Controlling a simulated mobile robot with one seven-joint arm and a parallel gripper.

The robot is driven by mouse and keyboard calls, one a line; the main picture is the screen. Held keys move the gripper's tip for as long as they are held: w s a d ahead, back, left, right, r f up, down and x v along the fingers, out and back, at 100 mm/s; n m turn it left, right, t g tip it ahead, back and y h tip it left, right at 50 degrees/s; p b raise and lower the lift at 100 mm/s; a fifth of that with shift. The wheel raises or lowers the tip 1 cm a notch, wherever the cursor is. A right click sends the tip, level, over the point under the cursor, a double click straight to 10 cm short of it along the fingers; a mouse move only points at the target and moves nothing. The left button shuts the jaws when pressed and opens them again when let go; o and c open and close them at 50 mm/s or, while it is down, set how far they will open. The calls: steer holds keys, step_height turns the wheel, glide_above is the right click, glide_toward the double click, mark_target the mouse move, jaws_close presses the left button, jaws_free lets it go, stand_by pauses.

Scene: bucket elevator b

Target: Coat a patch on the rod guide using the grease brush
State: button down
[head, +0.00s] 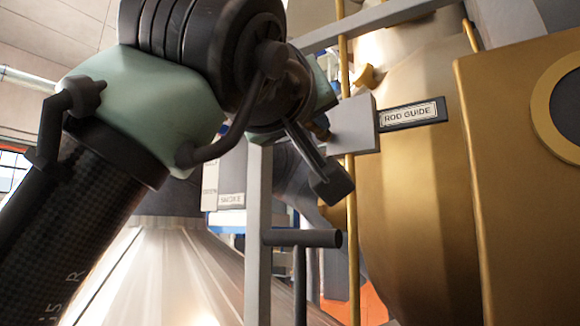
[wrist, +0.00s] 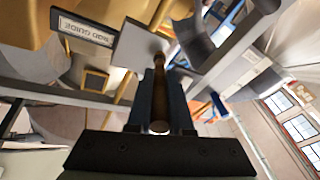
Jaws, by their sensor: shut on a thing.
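The rod guide (head: 353,125) is a light grey block on the yellow vertical rod, with a black "ROD GUIDE" plate (head: 412,113) at its right. In the wrist view, the rod guide (wrist: 138,46) is straight ahead, its label upside down at the left. My gripper (wrist: 162,82) is shut on the grease brush (wrist: 159,96), whose brown wooden handle lies between the two dark fingers. The brush points at the block's edge; its bristles are hard to make out, and I cannot tell whether they touch. In the head view, my gripper (head: 321,105) is just left of the block and mostly hidden.
The yellow rod (head: 345,205) runs vertically below the block. A grey frame post (head: 258,235) and a dark bar (head: 302,238) stand left of it. A large golden vessel (head: 415,210) and a golden box (head: 520,200) fill the right.

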steer(key=shift+s+d+r, duration=0.75)
steer(key=shift+s+d, duration=1.45)
steer(key=shift+d, duration=0.85)
steer(key=shift+w+a+p, duration=0.2)
steer(key=shift+w+a, duration=0.55)
steer(key=shift+a, duration=0.3)
steer(key=shift+w+a+p, duration=0.25)
steer(key=shift+w+a, duration=0.55)
steer(key=shift+a, duration=0.3)
steer(key=shift+w+a+p, duration=0.2)
steer(key=shift+w+a, duration=0.55)
steer(key=shift+a, duration=0.3)
steer(key=shift+r+p, duration=0.65)
steer(key=shift+r, duration=0.05)
steer(key=s+d+b, duration=0.2)
steer(key=s+d, duration=0.2)
steer(key=d, duration=0.2)
steer(key=shift+s+d, duration=0.3)
steer(key=shift+a+f, duration=0.1)
steer(key=shift+a, duration=0.05)
steer(key=shift+s+a+b, duration=0.3)
steer(key=shift+s+a, duration=0.25)
steer(key=shift+s, duration=0.25)
steer(key=shift+s+a+b, duration=0.3)
steer(key=shift+s+a, duration=0.3)
steer(key=shift+s, duration=0.25)
steer(key=shift+s+a+b, duration=0.3)
steer(key=shift+s+a, duration=0.25)
steer(key=shift+s, duration=0.25)
